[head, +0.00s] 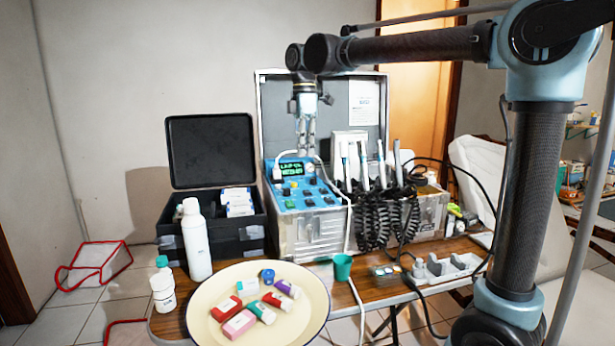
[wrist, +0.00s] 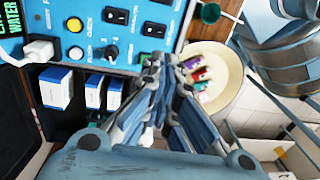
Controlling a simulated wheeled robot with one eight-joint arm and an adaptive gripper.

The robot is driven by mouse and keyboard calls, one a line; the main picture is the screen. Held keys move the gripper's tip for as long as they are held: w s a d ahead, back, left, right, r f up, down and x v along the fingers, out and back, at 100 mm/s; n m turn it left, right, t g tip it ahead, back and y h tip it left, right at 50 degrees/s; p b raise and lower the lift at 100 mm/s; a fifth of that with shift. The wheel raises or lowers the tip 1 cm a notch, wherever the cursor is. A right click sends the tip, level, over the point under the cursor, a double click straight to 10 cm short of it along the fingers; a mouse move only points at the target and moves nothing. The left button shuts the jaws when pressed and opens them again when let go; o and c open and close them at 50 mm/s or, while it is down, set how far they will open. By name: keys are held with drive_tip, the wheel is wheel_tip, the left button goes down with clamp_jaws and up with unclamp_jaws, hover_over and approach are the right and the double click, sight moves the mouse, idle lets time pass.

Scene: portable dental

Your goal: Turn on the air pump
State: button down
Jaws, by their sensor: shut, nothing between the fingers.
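The blue control panel (head: 302,203) of the portable dental unit slopes up inside an open metal case. It bears a lit green display (head: 292,169), a yellow button and several black switches. In the wrist view the panel (wrist: 93,37) shows the yellow button (wrist: 75,20), black rocker switches (wrist: 116,16), a round white button (wrist: 75,53) and a black knob (wrist: 111,52). I cannot read which control is the air pump's. My gripper (head: 305,150) is shut and empty, pointing down above the panel's upper part. In the wrist view its fingertips (wrist: 166,61) overlap the panel's edge; contact cannot be told.
Dental handpieces (head: 365,165) with black coiled hoses stand right of the panel. A white plug (wrist: 38,50) with a cable sits at the panel's left. A round tray (head: 205,309) with small boxes, a white bottle (head: 195,240) and a green cup (head: 342,267) stand in front.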

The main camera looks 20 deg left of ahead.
sight(307, 205)
drive_tip(key=f, duration=1.3)
drive_tip(key=shift+s+d+f, duration=0.25)
drive_tip(key=shift+s+d, duration=0.05)
drive_tip(key=shift+s, duration=0.1)
drive_tip(key=shift+s+d+f, duration=0.1)
drive_tip(key=shift+f, duration=0.15)
drive_tip(key=shift+w+a+r, duration=0.25)
drive_tip(key=shift+w+a, duration=0.25)
drive_tip(key=shift+w, duration=0.15)
